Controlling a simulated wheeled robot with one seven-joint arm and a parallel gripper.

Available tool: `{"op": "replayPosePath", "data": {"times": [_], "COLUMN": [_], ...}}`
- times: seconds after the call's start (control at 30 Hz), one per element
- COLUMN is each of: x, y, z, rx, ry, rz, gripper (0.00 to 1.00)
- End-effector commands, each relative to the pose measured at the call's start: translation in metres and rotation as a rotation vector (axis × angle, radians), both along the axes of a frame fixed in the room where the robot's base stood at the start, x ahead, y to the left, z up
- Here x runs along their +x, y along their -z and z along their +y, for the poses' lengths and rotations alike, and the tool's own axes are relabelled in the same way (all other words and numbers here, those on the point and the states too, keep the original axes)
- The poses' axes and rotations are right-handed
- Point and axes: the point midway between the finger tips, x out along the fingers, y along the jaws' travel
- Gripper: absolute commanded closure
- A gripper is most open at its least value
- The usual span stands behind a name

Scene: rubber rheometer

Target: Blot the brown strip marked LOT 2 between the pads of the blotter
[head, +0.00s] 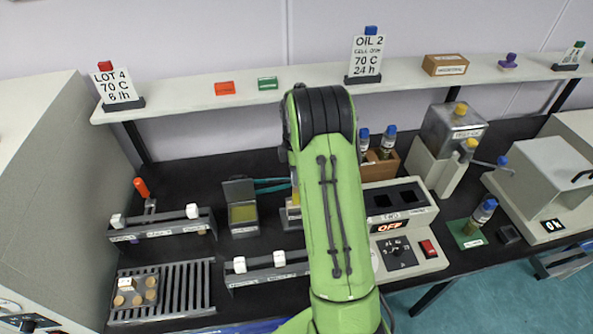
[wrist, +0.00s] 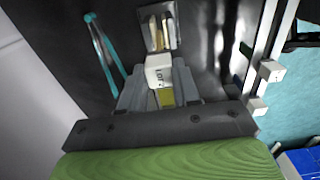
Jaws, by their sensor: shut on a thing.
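My gripper (wrist: 160,88) is shut on a white tab (wrist: 159,72) in the wrist view. The tab reads LOT, upside down; its number is hard to read. The brown strip under it is hidden by the tab and fingers. A yellowish patch (wrist: 166,97) shows between the fingers; I cannot tell what it belongs to. Beyond the fingertips, apart from them, is a metal holder (wrist: 158,28) with two cream pads and a gap between them, which looks like the blotter. In the head view its metal body (head: 291,217) is partly covered by my green arm, which also hides my gripper.
An open box with an olive-yellow inside (head: 243,213) stands left of the holder. Teal tongs (wrist: 101,45) lie nearby. Racks with white tabs stand at left (head: 163,227) and in front (head: 268,270). The heater (head: 401,255) is right of my arm.

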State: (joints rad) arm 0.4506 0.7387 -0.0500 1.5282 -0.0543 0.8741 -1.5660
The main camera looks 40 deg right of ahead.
Motion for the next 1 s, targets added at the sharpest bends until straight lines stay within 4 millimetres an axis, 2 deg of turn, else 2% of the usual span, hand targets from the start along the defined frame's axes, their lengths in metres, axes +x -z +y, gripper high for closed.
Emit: {"op": "replayPosePath", "data": {"times": [1.0], "x": [-0.002], "y": [0.066], "z": [0.001], "rx": [0.003], "ry": [0.000], "rz": [0.006], "gripper": [1.00]}}
